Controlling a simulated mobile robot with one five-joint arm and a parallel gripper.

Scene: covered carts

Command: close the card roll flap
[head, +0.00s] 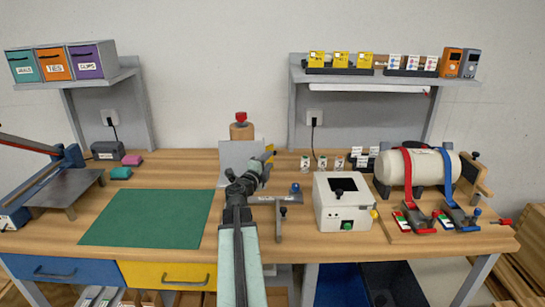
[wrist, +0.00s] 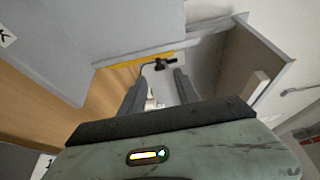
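No label in view names the card roll flap. A light grey upright panel (head: 238,154) stands at the back middle of the bench, in front of a wooden block with a red knob (head: 241,118); it may be the flap. My gripper (head: 248,176) is just in front of the panel and hides part of it. A small black part (wrist: 162,64) lies beyond the fingertips, beside a yellow strip (wrist: 130,61). I see nothing gripped.
A green mat (head: 145,218) lies left of my arm. A small metal stand (head: 279,222) and a white box (head: 343,205) are at the right. A strapped white tank (head: 418,168) stands farther right. Shelves (head: 380,80) hang above; my arm covers the bench's middle front.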

